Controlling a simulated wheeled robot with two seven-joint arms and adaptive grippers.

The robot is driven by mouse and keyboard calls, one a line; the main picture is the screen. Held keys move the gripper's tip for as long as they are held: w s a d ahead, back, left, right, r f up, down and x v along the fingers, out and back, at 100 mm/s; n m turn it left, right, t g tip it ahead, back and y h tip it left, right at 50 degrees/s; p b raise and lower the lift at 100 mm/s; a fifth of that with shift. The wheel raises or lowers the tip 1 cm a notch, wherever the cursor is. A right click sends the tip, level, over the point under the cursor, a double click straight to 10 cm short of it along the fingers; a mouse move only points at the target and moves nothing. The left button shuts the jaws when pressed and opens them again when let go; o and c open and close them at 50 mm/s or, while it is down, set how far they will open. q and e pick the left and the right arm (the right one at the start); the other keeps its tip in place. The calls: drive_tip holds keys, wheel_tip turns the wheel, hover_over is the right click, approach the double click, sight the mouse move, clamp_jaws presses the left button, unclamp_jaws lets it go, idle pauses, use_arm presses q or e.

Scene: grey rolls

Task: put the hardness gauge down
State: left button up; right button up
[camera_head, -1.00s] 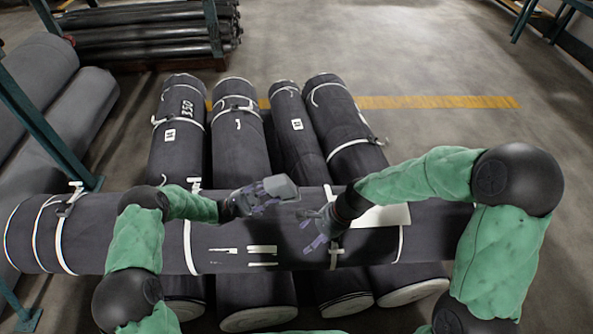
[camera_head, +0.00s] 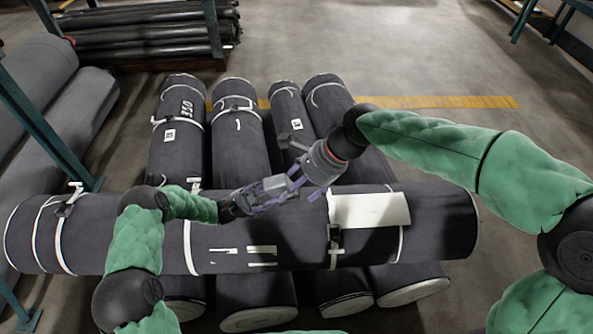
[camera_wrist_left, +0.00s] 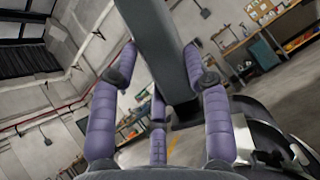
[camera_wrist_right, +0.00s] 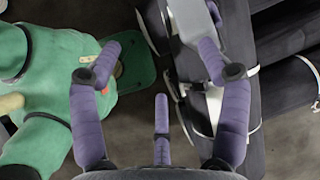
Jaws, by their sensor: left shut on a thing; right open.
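The hardness gauge is a small grey block (camera_head: 276,184) above the crosswise dark roll (camera_head: 300,225) in the head view. My left gripper (camera_head: 262,194) is shut on it and holds it up. In the left wrist view the gauge (camera_wrist_left: 165,50) is a grey bar between the purple fingers (camera_wrist_left: 160,55). My right gripper (camera_head: 292,186) is open, its fingers right beside the gauge; I cannot tell whether they touch it. In the right wrist view a grey piece (camera_wrist_right: 192,18), seemingly the gauge, shows by the right-hand finger of the open gripper (camera_wrist_right: 160,48).
The crosswise roll lies over several dark rolls (camera_head: 238,125) strapped in white. A white sheet (camera_head: 372,210) lies on its right part. A green rack post (camera_head: 50,140) stands at left. Open floor (camera_head: 440,60) extends at the back right.

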sight(277, 192)
drive_tip(key=w, duration=0.1)
drive_tip(key=w+r+t, duration=0.1)
drive_tip(key=w+h, duration=0.1)
drive_tip(key=shift+a+r, duration=0.2)
drive_tip(key=shift+r, duration=0.1)
drive_tip(key=x, duration=1.1)
drive_tip(key=shift+w+a+f, duration=0.1)
drive_tip(key=shift+w+f, duration=0.1)
drive_tip(key=shift+f, duration=0.15)
drive_tip(key=c, duration=1.5)
use_arm(q)
drive_tip(key=o, duration=1.5)
drive_tip(key=shift+c, duration=0.2)
use_arm(e)
clamp_jaws()
use_arm(q)
drive_tip(key=shift+a, duration=0.1)
